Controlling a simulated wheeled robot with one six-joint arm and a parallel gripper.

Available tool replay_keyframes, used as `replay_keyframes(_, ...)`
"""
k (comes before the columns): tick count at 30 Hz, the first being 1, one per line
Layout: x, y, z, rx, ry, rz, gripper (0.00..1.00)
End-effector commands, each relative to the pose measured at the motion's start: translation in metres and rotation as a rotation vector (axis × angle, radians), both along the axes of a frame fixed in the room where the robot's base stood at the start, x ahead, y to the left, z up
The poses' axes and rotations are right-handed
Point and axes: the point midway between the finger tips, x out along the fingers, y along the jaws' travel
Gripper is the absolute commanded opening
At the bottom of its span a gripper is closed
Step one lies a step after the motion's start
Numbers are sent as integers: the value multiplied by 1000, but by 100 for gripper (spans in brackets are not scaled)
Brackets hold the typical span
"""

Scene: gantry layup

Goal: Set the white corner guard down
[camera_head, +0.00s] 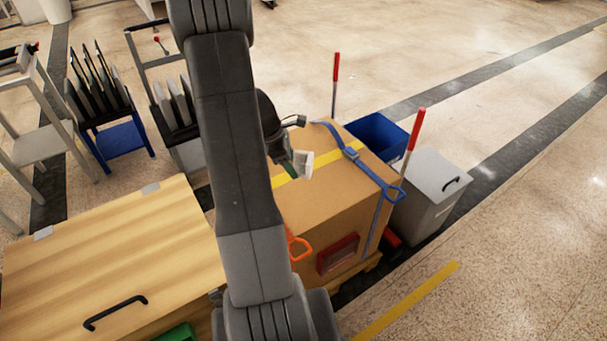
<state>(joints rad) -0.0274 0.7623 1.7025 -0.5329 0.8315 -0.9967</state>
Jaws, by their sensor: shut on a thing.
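The white corner guard (303,165) is a small pale piece at the end of my arm, over the top of a large cardboard box (325,200). My gripper (290,160) is shut on it, partly hidden behind my own arm. The guard appears close to the box top near the yellow tape; I cannot tell whether it touches. A blue strap (372,169) with a buckle runs across the right part of the box top and down its front side.
A wooden chest (110,245) with a black handle stands at left. A blue bin (377,133) and a grey lidded bin (432,185) stand right of the box, near red-topped posts (415,130). Racks with dark panels (98,85) stand back left. Floor at right is clear.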

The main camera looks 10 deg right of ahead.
Motion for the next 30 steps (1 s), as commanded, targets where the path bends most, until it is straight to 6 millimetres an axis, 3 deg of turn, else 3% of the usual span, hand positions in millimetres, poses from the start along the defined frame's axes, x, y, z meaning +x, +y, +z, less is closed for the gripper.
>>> replay_keyframes(6, -15, -7, -15, 1, 5, 528, 36)
replay_keyframes(10, -19, -4, -17, 1, 4, 707, 36)
replay_keyframes(14, -21, -2, -26, 0, 5, 783, 36)
replay_keyframes(22, -21, -2, -73, 1, 5, 791, 36)
replay_keyframes(30, -20, -2, -88, 0, 5, 789, 36)
